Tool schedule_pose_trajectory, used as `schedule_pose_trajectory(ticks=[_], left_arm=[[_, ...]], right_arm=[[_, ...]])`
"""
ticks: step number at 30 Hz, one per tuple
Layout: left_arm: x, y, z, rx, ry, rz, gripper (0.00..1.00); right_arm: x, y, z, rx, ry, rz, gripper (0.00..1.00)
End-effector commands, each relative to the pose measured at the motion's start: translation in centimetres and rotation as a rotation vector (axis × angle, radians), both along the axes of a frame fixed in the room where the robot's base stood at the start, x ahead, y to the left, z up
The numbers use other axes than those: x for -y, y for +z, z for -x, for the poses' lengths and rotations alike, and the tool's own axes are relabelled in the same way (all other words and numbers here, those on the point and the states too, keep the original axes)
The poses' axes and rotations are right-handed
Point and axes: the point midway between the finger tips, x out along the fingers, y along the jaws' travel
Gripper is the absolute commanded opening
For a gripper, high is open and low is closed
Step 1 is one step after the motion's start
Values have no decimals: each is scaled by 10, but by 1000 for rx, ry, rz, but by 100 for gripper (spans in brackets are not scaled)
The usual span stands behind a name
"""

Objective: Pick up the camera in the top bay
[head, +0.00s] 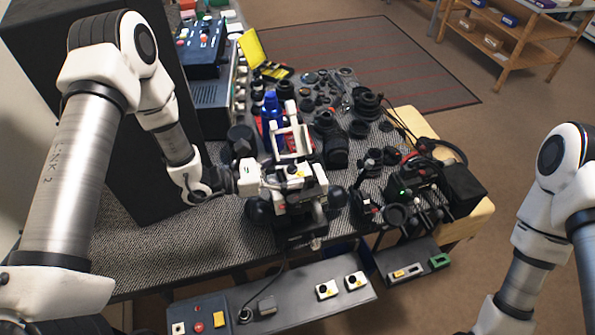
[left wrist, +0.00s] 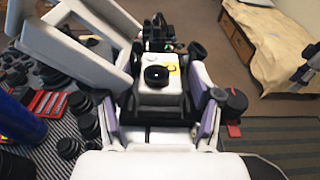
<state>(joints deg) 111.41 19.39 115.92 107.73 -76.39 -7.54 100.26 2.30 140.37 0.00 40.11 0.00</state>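A small white camera (left wrist: 158,88) with a round black lens and a yellow mark faces up in the left wrist view. In the head view the white camera (head: 297,170) is among white parts at the top of a dark stand, partly covered by my gripper. My left gripper (left wrist: 160,118) has its purple-padded fingers apart, one on each side of the camera. I cannot tell whether the pads touch it. In the head view the left gripper (head: 283,182) is over the stand. The right gripper is outside the picture; only the right arm shows.
A white upright frame (head: 290,135) rises close behind the camera. A blue bottle (head: 271,112) and several dark lenses crowd the mat behind it. A tall dark box stands left. Two white units (head: 327,290) sit on the low front panel (head: 290,302).

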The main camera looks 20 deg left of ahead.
Motion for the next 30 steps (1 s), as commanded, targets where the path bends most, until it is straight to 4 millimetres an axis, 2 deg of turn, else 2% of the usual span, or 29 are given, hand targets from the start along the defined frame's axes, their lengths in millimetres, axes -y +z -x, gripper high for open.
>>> schedule_pose_trajectory(ticks=[1, 3, 4, 17, 25, 30], left_arm=[[0, 0, 0, 0, 0, 0, 38], [0, 0, 0, 0, 0, 0, 13], [0, 0, 0, 0, 0, 0, 6], [0, 4, 0, 1, 0, 2, 6], [0, 35, 0, 5, 0, 2, 6], [21, 34, 33, -3, -4, 2, 6]], right_arm=[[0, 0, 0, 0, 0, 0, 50], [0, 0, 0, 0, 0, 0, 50], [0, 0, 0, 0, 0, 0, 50], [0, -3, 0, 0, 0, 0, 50], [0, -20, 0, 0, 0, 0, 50], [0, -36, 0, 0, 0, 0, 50]])
